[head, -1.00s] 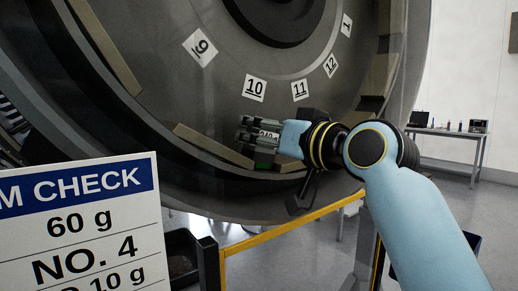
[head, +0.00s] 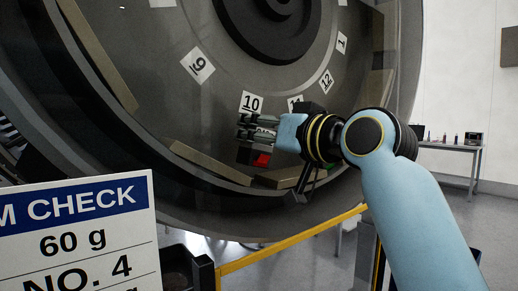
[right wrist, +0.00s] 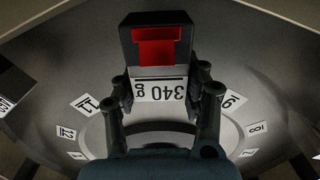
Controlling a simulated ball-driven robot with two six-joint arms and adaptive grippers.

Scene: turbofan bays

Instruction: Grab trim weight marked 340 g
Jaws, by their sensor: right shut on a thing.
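The trim weight (right wrist: 155,50) is a dark block with a red part and a white label reading "340 g", upside down in the right wrist view. My right gripper (right wrist: 162,88) is shut on it, with fingers on both sides of the label. In the head view, my right gripper (head: 258,135) is in front of the large grey disc (head: 225,95), below the 10 label. The weight's red part (head: 261,160) shows under the fingers. Whether the weight touches the disc is unclear. My left gripper is not in view.
White number labels, such as 9 (head: 197,65) and 12 (head: 326,81), ring the disc. A check card (head: 80,225) covers the lower left. A yellow rail (head: 290,240) runs below the disc. A table (head: 455,147) stands at the right.

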